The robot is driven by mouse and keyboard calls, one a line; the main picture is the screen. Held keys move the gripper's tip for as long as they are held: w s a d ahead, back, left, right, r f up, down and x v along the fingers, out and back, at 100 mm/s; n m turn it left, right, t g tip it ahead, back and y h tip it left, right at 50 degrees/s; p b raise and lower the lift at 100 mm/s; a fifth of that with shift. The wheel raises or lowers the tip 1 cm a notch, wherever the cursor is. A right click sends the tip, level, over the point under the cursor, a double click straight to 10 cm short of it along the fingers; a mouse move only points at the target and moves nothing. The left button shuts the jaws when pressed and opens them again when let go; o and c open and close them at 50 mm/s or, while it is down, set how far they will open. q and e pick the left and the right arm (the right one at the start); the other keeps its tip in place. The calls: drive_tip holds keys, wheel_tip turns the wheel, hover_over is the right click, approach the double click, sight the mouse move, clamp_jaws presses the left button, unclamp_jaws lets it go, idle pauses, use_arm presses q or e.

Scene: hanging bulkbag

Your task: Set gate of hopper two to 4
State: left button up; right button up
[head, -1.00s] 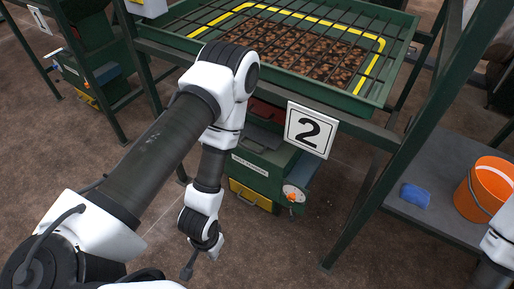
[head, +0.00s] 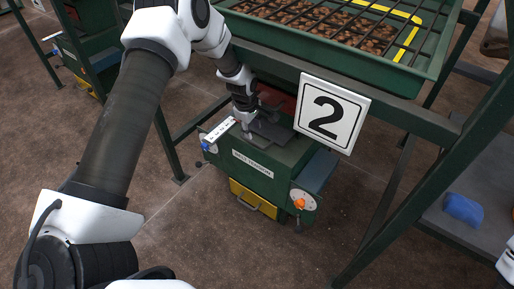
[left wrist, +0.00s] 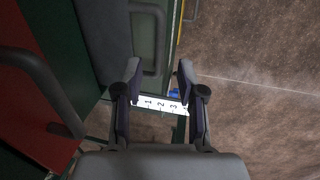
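Hopper two carries a white sign (head: 333,112) with a black 2. Below it stands a green box with a grey plate (head: 283,139) on top, a white number scale (head: 219,130) and a blue marker (head: 207,147). In the left wrist view the scale (left wrist: 160,104) shows 1, 2 and 3; the blue marker (left wrist: 174,92) is near the 3, partly hidden by a finger. A grey bar handle (left wrist: 155,38) lies ahead of the fingers. My left gripper (head: 247,130) is above the box; its fingers (left wrist: 158,72) are apart with nothing between them.
Green frame legs stand around the hopper. A blue cloth (head: 463,209) lies on a grey platform at the right. A grated tray (head: 350,25) is above.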

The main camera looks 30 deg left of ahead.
sight(255, 144)
use_arm(q)
drive_tip(key=b+x, duration=0.2)
drive_tip(key=x, duration=0.5)
drive_tip(key=shift+f, duration=0.3)
clamp_jaws()
